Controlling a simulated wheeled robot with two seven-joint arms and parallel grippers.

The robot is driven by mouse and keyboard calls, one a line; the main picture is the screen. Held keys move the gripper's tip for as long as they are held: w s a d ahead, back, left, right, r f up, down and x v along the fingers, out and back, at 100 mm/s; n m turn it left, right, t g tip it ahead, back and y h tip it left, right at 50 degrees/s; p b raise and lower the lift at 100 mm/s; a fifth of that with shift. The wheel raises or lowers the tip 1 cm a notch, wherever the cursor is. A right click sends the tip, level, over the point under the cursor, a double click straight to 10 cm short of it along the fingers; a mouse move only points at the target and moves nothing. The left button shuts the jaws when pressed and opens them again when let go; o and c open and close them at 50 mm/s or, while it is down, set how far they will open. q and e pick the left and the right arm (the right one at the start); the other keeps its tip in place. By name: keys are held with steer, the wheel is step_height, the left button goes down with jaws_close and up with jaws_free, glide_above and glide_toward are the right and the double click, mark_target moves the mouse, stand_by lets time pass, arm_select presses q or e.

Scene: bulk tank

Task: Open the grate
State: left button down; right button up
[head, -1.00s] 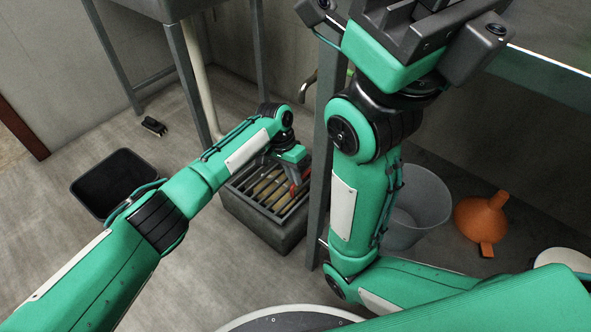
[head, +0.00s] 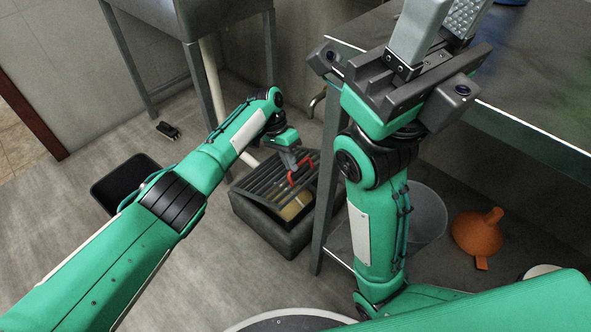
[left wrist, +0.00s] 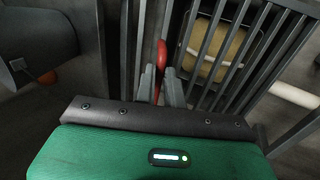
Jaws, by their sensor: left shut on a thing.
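The dark barred grate (head: 268,182) is tilted up over a dark grey box-like pit (head: 285,238) on the floor, with a gap along its near side. Its bars also show in the left wrist view (left wrist: 203,48). My left gripper (head: 295,168) is shut on the grate's red handle (head: 303,176). In the left wrist view the handle (left wrist: 161,55) stands between the two fingers (left wrist: 160,85). A tan thing (head: 296,206) lies inside the pit, partly hidden by the bars. My right gripper (head: 443,28) is raised at the upper right, empty, fingers apart.
A table leg (head: 327,190) stands close to the pit's right side. A black bin (head: 125,180) is on the floor to the left. A clear bucket (head: 425,220) and an orange funnel (head: 477,235) are under the table at the right. Floor in front is clear.

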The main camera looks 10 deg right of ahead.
arm_select(q)
steer(key=shift+w+a+r, duration=0.2)
steer(key=shift+w+a, duration=0.25)
steer(key=shift+w+a+r, duration=0.2)
steer(key=shift+w+a, duration=0.2)
steer(key=shift+w+a+r, duration=0.4)
steer(key=shift+r, duration=0.05)
steer(key=c, duration=1.6)
jaws_free()
steer(key=shift+f, duration=0.2)
steer(key=shift+o, duration=0.6)
steer(key=shift+w+f, duration=0.1)
steer(key=shift+d+r, duration=0.1)
steer(key=shift+r, duration=0.1)
